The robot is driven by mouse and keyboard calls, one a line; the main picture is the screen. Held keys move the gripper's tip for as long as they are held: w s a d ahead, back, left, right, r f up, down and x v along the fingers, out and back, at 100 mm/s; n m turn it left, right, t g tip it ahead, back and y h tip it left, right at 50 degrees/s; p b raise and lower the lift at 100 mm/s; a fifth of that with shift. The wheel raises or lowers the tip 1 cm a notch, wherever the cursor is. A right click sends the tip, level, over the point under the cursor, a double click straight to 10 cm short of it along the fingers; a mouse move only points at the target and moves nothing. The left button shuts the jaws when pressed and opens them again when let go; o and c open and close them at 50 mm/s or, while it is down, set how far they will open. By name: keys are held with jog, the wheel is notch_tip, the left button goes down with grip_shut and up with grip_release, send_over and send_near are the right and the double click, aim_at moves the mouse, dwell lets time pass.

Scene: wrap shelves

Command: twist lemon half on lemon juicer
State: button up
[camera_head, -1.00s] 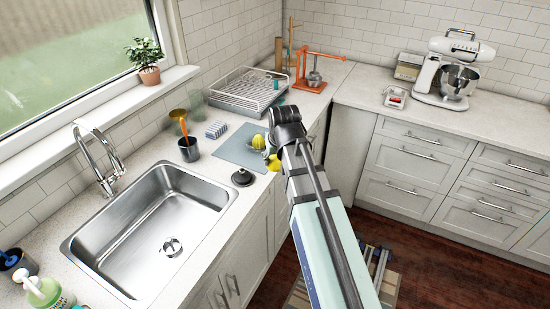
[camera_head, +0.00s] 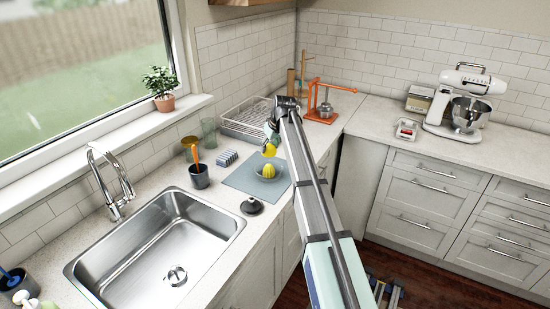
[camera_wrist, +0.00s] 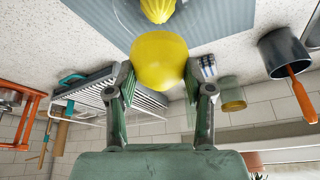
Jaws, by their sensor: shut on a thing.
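My gripper (camera_head: 270,139) is shut on a yellow lemon half (camera_head: 268,151), above the blue-grey mat. The lemon juicer (camera_head: 267,171), a clear dish with a yellow ribbed cone, sits on the mat just below the lemon half in the head view. In the wrist view both fingers (camera_wrist: 162,82) hold the lemon half (camera_wrist: 160,58) from its two sides. The juicer's yellow cone (camera_wrist: 158,9) shows beyond it at the top edge, with part of the dish cut off. The lemon's cut face is hidden, and the lemon looks apart from the cone.
The blue-grey mat (camera_head: 240,180) lies beside the sink (camera_head: 150,270). A dark cup (camera_head: 199,176) with an orange utensil, a sponge (camera_head: 226,159) and a black plunger-like thing (camera_head: 251,207) stand near. A dish rack (camera_head: 240,127) and an orange press (camera_head: 312,95) are behind.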

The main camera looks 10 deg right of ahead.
aim_at(269, 165)
jog(key=shift+n, duration=0.5)
jog(key=shift+w+a+f+b, duration=0.1)
jog(key=shift+f+b, duration=1)
jog(key=shift+f, duration=1.5)
jog(key=shift+f+b, duration=0.85)
jog(key=shift+f, duration=1.05)
jog(key=shift+y, duration=0.3)
jog(key=shift+n+g+y, duration=0.5)
jog(key=shift+n+g, duration=0.1)
jog(key=shift+n, duration=1.4)
jog(key=m+t+h, duration=0.1)
jog(key=m, duration=0.3)
jog(key=shift+s, duration=0.2)
jog(key=shift+w+a+m+t+h, duration=0.15)
jog(key=shift+m+h, duration=0.3)
jog(key=shift+m, duration=0.55)
jog(key=shift+s+d+m+t+h, duration=0.15)
jog(key=shift+m+h, duration=0.3)
jog(key=shift+m, duration=0.55)
